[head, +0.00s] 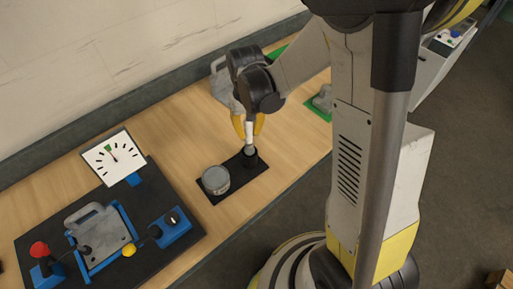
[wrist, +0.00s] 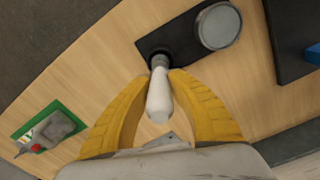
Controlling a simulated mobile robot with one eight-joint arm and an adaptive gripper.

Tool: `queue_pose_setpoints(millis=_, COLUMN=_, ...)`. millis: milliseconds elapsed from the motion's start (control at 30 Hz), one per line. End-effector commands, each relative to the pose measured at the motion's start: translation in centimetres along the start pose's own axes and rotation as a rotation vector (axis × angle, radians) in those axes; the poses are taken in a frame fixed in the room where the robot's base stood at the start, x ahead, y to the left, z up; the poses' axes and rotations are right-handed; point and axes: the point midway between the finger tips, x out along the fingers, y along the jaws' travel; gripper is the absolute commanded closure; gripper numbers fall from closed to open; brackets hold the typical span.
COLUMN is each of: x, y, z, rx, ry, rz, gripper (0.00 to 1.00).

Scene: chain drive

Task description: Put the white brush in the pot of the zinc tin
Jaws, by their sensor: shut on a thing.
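The white brush (head: 249,134) stands roughly upright between the yellow fingers of my gripper (head: 248,128), which is shut on it. The wrist view shows its white handle (wrist: 160,98) between the fingertips (wrist: 163,78). The brush's lower end is at a small black round pot (head: 250,160) on a black mat (head: 209,191). I cannot tell whether that end is inside the pot or just above it. The zinc tin (head: 215,180), a round grey can, stands on the same mat, left of the black pot. It also shows in the wrist view (wrist: 218,26).
A green mat with a grey part (head: 322,100) lies right of my gripper.

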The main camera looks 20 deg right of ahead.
Motion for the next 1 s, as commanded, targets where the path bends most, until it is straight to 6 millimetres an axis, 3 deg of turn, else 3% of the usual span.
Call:
queue_pose_setpoints(millis=100, x=2.2, y=0.0, z=0.0, rx=0.000, ry=0.000, rz=0.000, gripper=1.00)
queue_pose_setpoints(millis=267, x=3.4, y=0.0, z=0.0, rx=0.001, ry=0.000, rz=0.000, gripper=1.00)
queue_pose_setpoints(millis=500, x=6.6, y=0.0, z=0.0, rx=0.001, ry=0.000, rz=0.000, gripper=1.00)
queue_pose_setpoints(millis=867, x=7.0, y=0.0, z=0.1, rx=0.001, ry=0.000, rz=0.000, gripper=1.00)
queue_pose_setpoints(millis=900, x=7.0, y=0.0, z=0.1, rx=0.001, ry=0.000, rz=0.000, gripper=0.73)
queue_pose_setpoints(millis=967, x=6.9, y=0.0, z=0.1, rx=0.001, ry=0.000, rz=0.000, gripper=0.59)
queue_pose_setpoints(millis=1000, x=6.9, y=0.0, z=0.1, rx=0.001, ry=0.000, rz=0.000, gripper=0.59)
